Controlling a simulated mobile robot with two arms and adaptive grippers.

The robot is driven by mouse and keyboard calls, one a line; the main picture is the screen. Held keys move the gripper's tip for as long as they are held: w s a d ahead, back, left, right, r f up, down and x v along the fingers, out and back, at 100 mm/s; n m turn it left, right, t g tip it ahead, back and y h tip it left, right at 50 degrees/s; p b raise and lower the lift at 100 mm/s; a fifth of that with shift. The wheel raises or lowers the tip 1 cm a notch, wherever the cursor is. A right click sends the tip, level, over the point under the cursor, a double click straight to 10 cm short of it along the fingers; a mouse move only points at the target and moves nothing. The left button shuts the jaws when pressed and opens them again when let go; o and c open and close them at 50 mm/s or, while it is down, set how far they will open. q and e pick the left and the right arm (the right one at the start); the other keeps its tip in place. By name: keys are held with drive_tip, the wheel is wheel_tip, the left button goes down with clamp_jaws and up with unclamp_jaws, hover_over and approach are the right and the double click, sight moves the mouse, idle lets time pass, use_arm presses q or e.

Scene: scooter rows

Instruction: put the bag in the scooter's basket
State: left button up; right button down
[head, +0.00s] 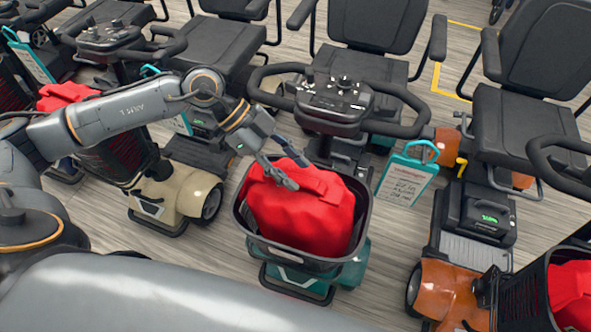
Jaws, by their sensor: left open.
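A red bag (305,218) sits inside the black front basket (296,261) of the teal scooter (349,258) in the middle of the head view. Its top rises above the basket's rim. My left gripper (292,172) reaches in from the left and is over the bag's top, at its upper left side. Its fingers are apart, with nothing seen held between them. I cannot tell whether a finger touches the bag. My right gripper is not in view.
A cream scooter (178,196) stands to the left, with a red bag (66,95) behind my arm. An orange scooter (449,290) stands to the right; another red bag (572,293) is in a basket at lower right. A teal-framed tag (407,175) hangs beside the middle scooter.

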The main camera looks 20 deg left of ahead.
use_arm(q)
drive_tip(key=v, duration=1)
drive_tip(key=shift+a+r, duration=0.2)
